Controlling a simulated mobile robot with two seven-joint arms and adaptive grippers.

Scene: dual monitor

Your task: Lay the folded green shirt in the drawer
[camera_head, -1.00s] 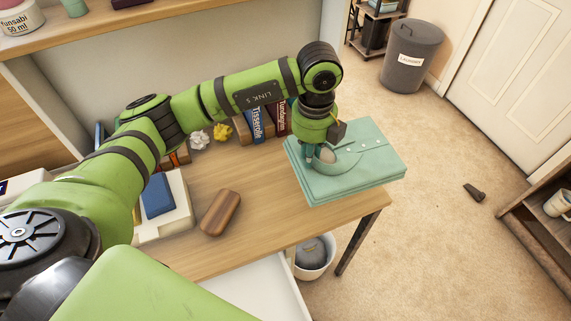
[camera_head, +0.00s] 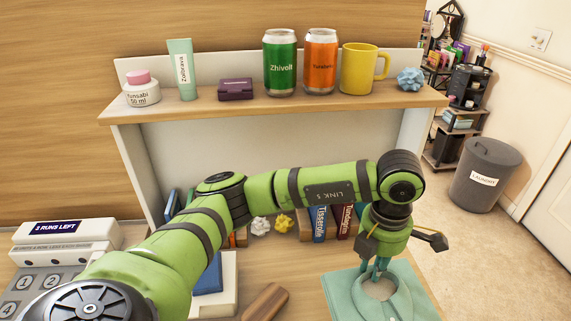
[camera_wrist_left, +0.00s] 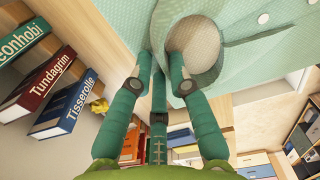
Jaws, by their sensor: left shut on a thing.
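The folded green shirt (camera_head: 403,298) lies at the right end of the desk, its lower part cut off by the bottom edge of the head view. Its dotted mint cloth, collar and white buttons fill the top of the left wrist view (camera_wrist_left: 275,20). My left gripper (camera_head: 378,272) points down at the collar, its teal fingers shut on the shirt; they also show in the left wrist view (camera_wrist_left: 160,72). Whether the shirt is lifted is hard to tell. The drawer is not identifiable in the current views. My right gripper is not in view.
Books (camera_head: 320,224) and crumpled paper balls (camera_head: 284,222) stand behind my left arm. A brown case (camera_head: 265,302) lies left of the shirt. A shelf (camera_head: 260,105) with cans and a yellow mug (camera_head: 358,68) runs above.

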